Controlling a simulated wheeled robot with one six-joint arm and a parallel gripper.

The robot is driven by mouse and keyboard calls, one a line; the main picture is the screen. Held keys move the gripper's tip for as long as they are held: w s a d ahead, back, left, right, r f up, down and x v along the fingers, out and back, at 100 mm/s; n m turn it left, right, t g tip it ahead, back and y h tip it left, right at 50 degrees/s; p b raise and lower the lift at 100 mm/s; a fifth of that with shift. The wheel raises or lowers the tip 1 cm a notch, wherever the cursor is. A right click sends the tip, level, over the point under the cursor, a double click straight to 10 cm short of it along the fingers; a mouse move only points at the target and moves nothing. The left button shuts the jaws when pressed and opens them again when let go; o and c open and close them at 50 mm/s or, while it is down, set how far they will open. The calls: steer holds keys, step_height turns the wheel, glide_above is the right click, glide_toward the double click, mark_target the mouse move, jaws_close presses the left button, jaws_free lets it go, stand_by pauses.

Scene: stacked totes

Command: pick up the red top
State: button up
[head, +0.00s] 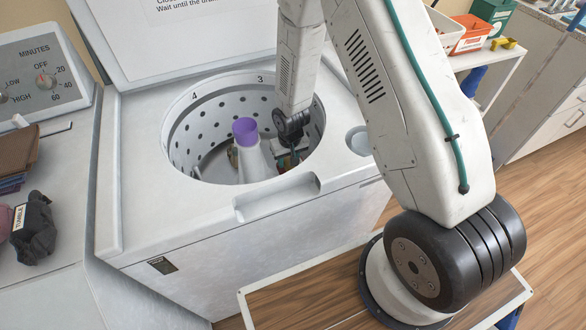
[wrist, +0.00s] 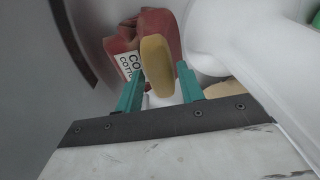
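The red top (wrist: 122,43) lies crumpled in the washer drum at the upper middle of the wrist view, with a white label reading partly "COTT". A yellow, rounded piece (wrist: 156,60) stands in front of it. I cannot tell whether it is separate cloth. My gripper (wrist: 160,86) has its two teal fingers apart, one on each side of the yellow piece's lower end. No contact is clear. In the head view my gripper (head: 290,158) is down inside the drum, right of the agitator, and its fingertips and the red top are mostly hidden.
The white agitator with a purple cap (head: 245,130) stands in the middle of the perforated drum (head: 190,125), close to my gripper. The drum rim surrounds my arm, and the raised lid (head: 150,40) is behind. Dark cloth (head: 35,230) lies at the left.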

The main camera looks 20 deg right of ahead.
steer(key=shift+f, duration=0.4)
steer(key=shift+c, duration=0.4)
jaws_close()
steer(key=shift+r, duration=0.1)
